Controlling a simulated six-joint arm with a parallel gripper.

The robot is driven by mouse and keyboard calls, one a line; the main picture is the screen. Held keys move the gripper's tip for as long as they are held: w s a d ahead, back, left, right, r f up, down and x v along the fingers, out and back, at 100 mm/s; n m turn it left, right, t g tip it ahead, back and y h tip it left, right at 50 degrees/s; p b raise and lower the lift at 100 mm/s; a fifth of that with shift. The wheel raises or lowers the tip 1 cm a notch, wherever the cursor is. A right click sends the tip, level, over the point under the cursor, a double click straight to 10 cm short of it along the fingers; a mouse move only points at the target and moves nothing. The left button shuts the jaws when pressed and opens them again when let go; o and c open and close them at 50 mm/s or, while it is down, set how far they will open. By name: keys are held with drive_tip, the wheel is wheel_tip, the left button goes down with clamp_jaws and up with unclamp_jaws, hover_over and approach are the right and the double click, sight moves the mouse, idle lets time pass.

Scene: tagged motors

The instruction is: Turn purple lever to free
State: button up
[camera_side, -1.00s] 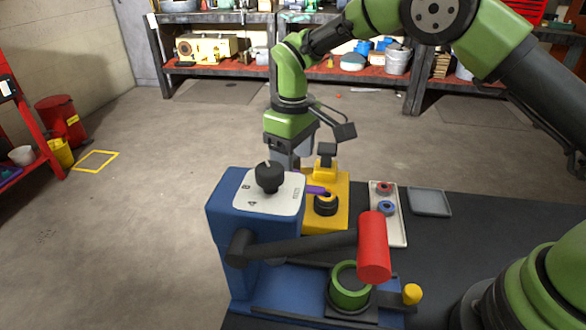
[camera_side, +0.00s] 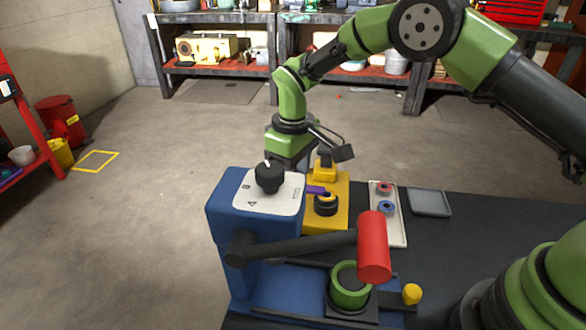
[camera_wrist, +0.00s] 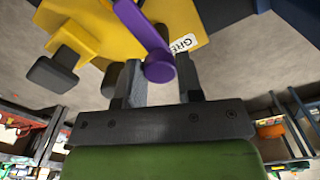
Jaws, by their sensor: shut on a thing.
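The purple lever (camera_side: 315,190) juts from the yellow unit (camera_side: 338,213) beside the blue machine in the side view. In the wrist view the lever (camera_wrist: 143,28) runs from the top edge down to a rounded end between my fingers. My gripper (camera_wrist: 158,62) is shut on that end, with one finger on each side. In the side view my gripper (camera_side: 288,150) is behind the blue machine's top, tilted, and its fingertips are hidden.
The blue machine (camera_side: 225,215) carries a black knob (camera_side: 269,178) and a red-handled lever (camera_side: 373,248). A green ring (camera_side: 350,285) sits in front. A pale tray (camera_side: 401,228) holds red and blue rings, beside an empty grey tray (camera_side: 429,202).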

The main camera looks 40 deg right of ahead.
drive_tip(key=m, duration=0.8)
drive_tip(key=shift+m, duration=0.3)
drive_tip(key=m, duration=0.9)
drive_tip(key=shift+m, duration=0.3)
idle(0.4)
drive_tip(key=o, duration=0.9)
